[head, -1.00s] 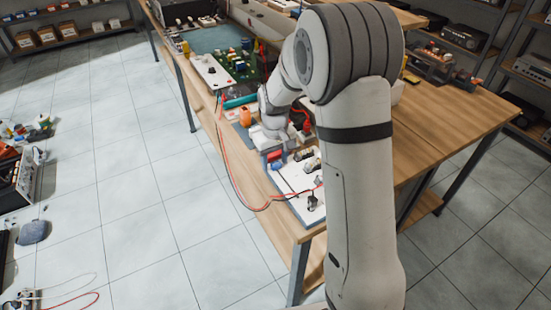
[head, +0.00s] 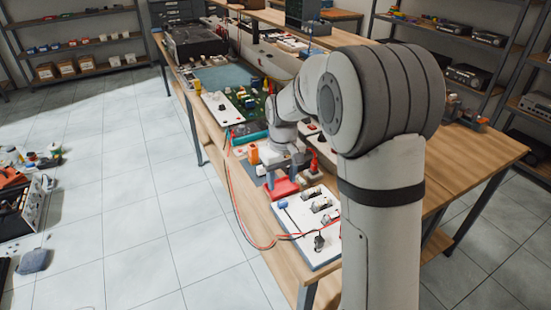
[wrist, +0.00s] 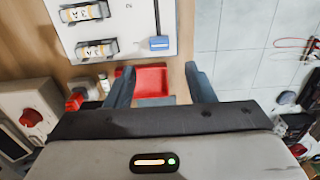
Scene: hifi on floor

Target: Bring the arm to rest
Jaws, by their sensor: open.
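My gripper (wrist: 159,78) is open in the wrist view, its two blue-grey fingers spread with nothing held between them. A small red tray (wrist: 151,82) shows in the gap between the fingers. In the head view my gripper (head: 286,172) is low over the wooden workbench (head: 490,150), just behind the white switch board. The red tray (head: 282,188) shows there under the fingers. I cannot tell whether the fingers touch it. My arm reaches forward and bends down; its upper link hides part of the bench.
A white board (head: 278,238) with switches, a blue-handled lever (head: 283,204) and a black knob lies at the near bench end. Red and black cables (head: 232,200) hang over the left edge. An orange object (head: 253,153) stands left of my gripper.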

